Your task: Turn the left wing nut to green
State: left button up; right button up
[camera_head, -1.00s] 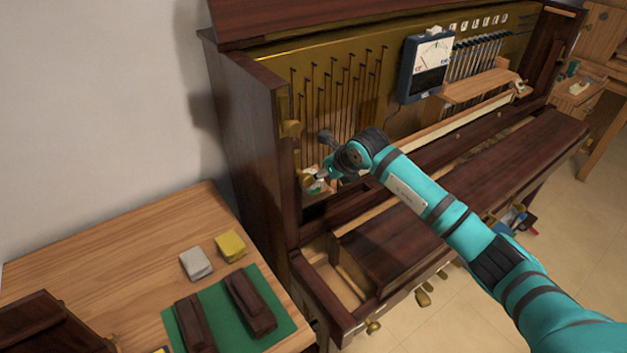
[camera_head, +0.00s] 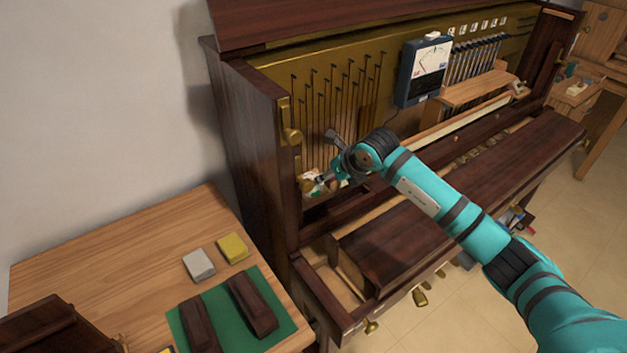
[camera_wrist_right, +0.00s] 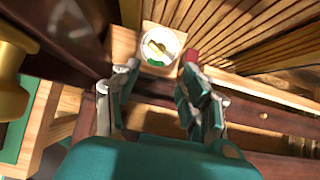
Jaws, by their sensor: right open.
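A brass wing nut (camera_wrist_right: 157,46) sits at the centre of a round white dial with a green patch at its lower edge. The dial is on a light wooden block (camera_wrist_right: 125,43). My right gripper (camera_wrist_right: 162,59) is open and empty, with its fingertips to the left and right of the dial in the wrist view. I cannot tell how far the tips are from the nut. In the head view the right gripper (camera_head: 322,181) is at the lower left inside the open piano, largely hiding the dial. My left gripper is not in view.
The piano's dark side post (camera_head: 280,190) stands just left of the gripper, with a brass knob (camera_head: 291,134) on it. Strings rise behind. A meter (camera_head: 424,70) hangs on the back panel. A side table (camera_head: 110,250) with a green mat stands at left.

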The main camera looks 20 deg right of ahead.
jog(key=p+v, duration=0.4)
jog(key=v, duration=0.3)
dwell(0.6)
jog(key=shift+c, duration=0.2)
